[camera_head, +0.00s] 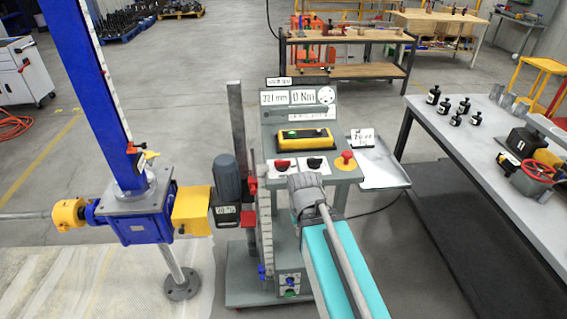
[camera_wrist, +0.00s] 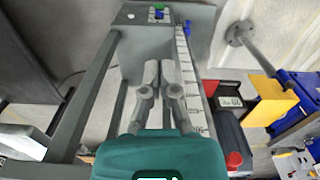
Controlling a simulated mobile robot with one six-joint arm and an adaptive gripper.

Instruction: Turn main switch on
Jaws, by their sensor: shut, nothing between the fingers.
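The grey control console (camera_head: 268,128) stands at the centre of the head view. Its sloped panel has a red rotary switch (camera_head: 283,166), a black rotary switch (camera_head: 315,163) and a red mushroom button (camera_head: 347,157) on yellow. A lower box (camera_head: 289,283) on the stand carries small green and blue controls. It also shows at the top of the wrist view (camera_wrist: 146,14). I cannot read which control is the main switch. My gripper (camera_wrist: 161,66) is shut and empty, apart from the lower box and pointing towards it. The head view hides it behind my arm.
A blue screw jack (camera_head: 135,215) with a tall column stands left of the console, beside a grey motor (camera_head: 227,177). A side shelf (camera_head: 378,168) projects right of the console. A grey workbench (camera_head: 490,165) with parts stands farther right.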

